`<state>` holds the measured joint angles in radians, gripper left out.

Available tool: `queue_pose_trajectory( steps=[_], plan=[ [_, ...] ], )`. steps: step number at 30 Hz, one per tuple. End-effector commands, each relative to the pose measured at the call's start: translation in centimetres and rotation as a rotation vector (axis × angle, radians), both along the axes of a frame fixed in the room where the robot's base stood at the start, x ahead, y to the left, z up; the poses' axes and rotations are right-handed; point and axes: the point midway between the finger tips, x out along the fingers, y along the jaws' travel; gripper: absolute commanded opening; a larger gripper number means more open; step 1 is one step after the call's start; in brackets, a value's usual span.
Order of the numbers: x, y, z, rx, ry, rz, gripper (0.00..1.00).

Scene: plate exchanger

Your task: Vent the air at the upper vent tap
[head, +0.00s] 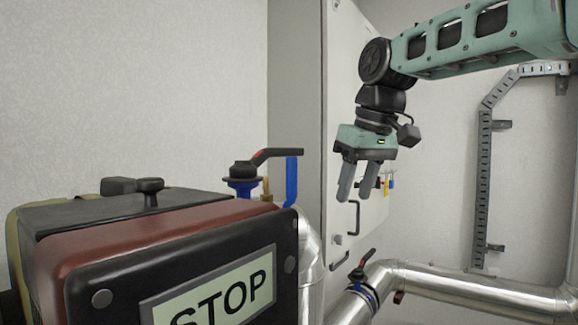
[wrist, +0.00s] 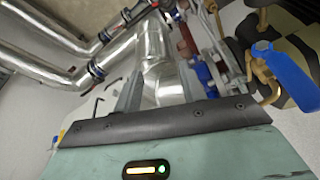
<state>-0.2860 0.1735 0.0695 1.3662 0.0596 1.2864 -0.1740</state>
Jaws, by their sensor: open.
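A small brass tap with a blue lever (head: 291,180) shows in the head view behind the dark red and black box. Its brass body is mostly hidden there. In the wrist view the blue lever (wrist: 285,68) and the bent brass body (wrist: 262,75) are at the right edge. I cannot tell for sure that this is the upper vent tap. My gripper (head: 356,190) hangs open and empty with its fingers pointing down, to the right of the tap in the head view and apart from it. In the wrist view the fingers (wrist: 160,90) stand apart over a silver pipe.
A black-handled valve (head: 275,155) on a blue fitting stands beside the tap. A box with a STOP sign (head: 222,295) fills the lower left. Another black-handled valve (head: 362,268) sits on silver pipes (head: 470,285). A tall grey cabinet (head: 297,90) stands behind.

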Motion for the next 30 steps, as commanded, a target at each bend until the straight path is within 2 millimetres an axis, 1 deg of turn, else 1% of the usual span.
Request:
queue_pose_trajectory(
  steps=[1,4,5,6,9,12,15,18,21,23,26,30],
  plan=[
    [-0.3,1.6,2.7,0.009,-0.014,0.046,0.41],
    [-1.8,3.9,7.5,0.018,-0.029,0.135,0.41],
    [-2.3,4.5,8.9,0.021,-0.031,0.162,0.41],
    [-3.2,5.2,10.6,0.024,-0.037,0.195,0.41],
    [-5.4,6.3,14.2,0.029,-0.049,0.271,0.41],
    [-7.3,6.8,16.7,0.031,-0.058,0.331,0.41],
    [-8.7,7.0,18.1,0.033,-0.062,0.367,0.41],
    [-9.3,7.1,18.6,0.033,-0.063,0.385,0.41],
    [-9.3,7.2,18.1,0.032,-0.062,0.389,0.41],
    [-9.2,7.4,17.3,0.032,-0.061,0.388,0.41],
    [-8.8,7.9,15.6,0.031,-0.06,0.388,0.41],
    [-8.1,8.8,13.0,0.031,-0.06,0.388,0.41]
  ],
)
